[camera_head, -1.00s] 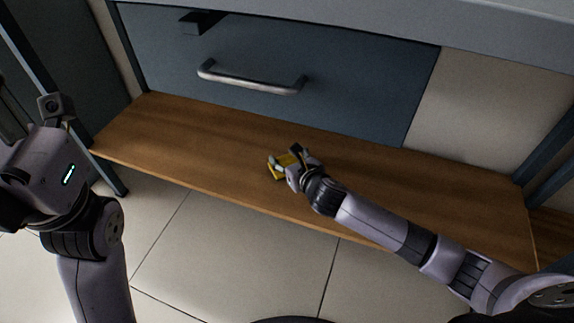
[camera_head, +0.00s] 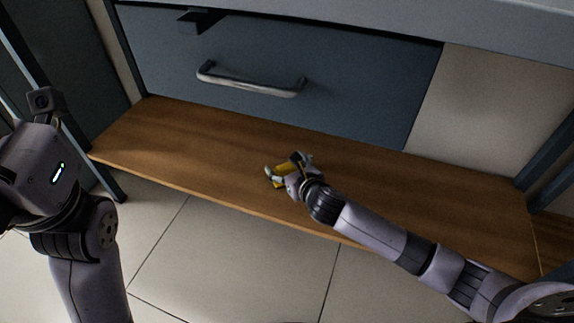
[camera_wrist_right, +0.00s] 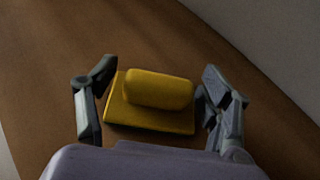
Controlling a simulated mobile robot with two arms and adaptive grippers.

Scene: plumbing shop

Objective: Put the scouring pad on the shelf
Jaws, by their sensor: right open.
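The yellow scouring pad (camera_wrist_right: 159,90) lies on the brown wooden shelf (camera_head: 170,138). In the right wrist view it sits between the two fingers of my right gripper (camera_wrist_right: 150,95), which are spread apart on either side of it. In the head view the pad (camera_head: 284,170) is partly hidden by my right gripper (camera_head: 286,166), low over the shelf's middle. In the head view my left arm stands at the left edge, away from the shelf, and its fingers are not visible.
A blue-grey drawer front with a metal handle (camera_head: 250,86) is above and behind the shelf. A grey top (camera_head: 400,25) overhangs it. The shelf is bare to the left and right of the pad. Blue-grey legs and tiled floor (camera_head: 230,260) surround it.

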